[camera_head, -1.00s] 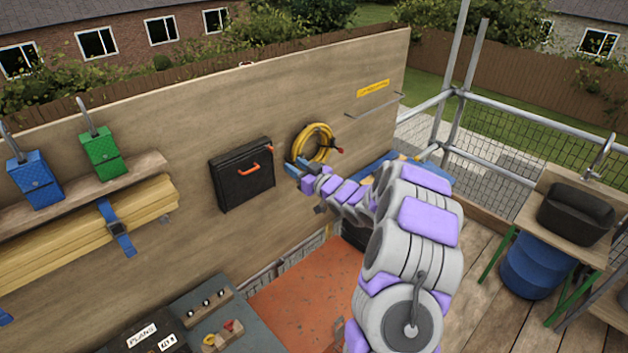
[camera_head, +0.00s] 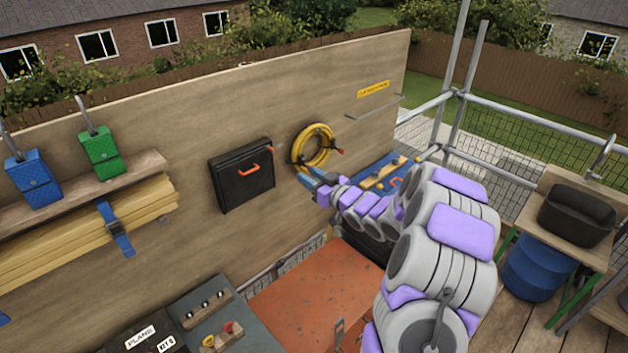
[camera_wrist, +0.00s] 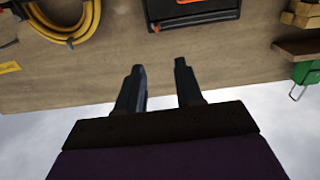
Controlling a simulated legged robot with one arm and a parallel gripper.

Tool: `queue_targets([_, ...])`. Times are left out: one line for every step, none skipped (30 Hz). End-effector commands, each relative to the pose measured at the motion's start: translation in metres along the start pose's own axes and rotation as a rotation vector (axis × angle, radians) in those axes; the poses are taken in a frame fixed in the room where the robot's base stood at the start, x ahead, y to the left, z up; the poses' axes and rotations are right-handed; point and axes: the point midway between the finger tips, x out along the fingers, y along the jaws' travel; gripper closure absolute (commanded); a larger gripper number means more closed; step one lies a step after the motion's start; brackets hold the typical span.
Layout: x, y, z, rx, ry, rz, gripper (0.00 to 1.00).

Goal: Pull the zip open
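I cannot make out a zip in either view. A black case (camera_head: 232,187) with an orange handle (camera_head: 250,169) is on the wooden wall, left of my gripper. A dark case marked PLANS (camera_head: 120,345) is partly cut off at the bottom edge. My gripper (camera_head: 308,178) is just below the coiled yellow hose in the head view. In the wrist view my gripper (camera_wrist: 159,75) has its two dark fingers apart with nothing between them. That view also shows the black case (camera_wrist: 215,12) beyond the fingers, cut off at the top.
The yellow hose (camera_head: 299,150) hangs on the wall. A blue drum (camera_head: 535,268) and scaffold rails are at the right.

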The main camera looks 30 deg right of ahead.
Motion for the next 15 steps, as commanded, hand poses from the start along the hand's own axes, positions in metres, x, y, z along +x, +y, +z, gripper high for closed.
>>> queue_targets([-0.004, 0.001, 0.000, -0.001, -0.001, 0.001, 0.64])
queue_targets([-0.005, 0.001, 0.000, -0.001, -0.001, 0.001, 0.64])
queue_targets([-0.008, 0.001, 0.000, -0.001, -0.001, 0.001, 0.64])
queue_targets([-0.009, 0.001, 0.001, -0.001, -0.001, 0.001, 0.64])
queue_targets([-0.010, 0.001, 0.001, -0.001, -0.001, 0.001, 0.64])
queue_targets([-0.012, 0.000, 0.001, -0.001, -0.002, 0.000, 0.64])
queue_targets([-0.012, 0.000, 0.001, -0.001, -0.002, 0.000, 0.64])
queue_targets([-0.013, 0.000, 0.001, -0.001, -0.002, 0.000, 0.64])
queue_targets([-0.013, 0.000, 0.001, -0.001, -0.002, 0.000, 0.64])
queue_targets([-0.013, 0.000, 0.001, -0.001, -0.002, 0.000, 0.64])
queue_targets([-0.013, 0.000, 0.001, -0.001, -0.002, 0.000, 0.64])
queue_targets([-0.013, 0.000, 0.001, 0.000, -0.002, 0.000, 0.64])
queue_targets([-0.013, 0.000, 0.001, 0.000, -0.002, 0.000, 0.64])
queue_targets([-0.013, 0.000, 0.001, 0.000, -0.002, 0.000, 0.64])
queue_targets([-0.013, 0.000, 0.001, 0.000, -0.002, 0.000, 0.64])
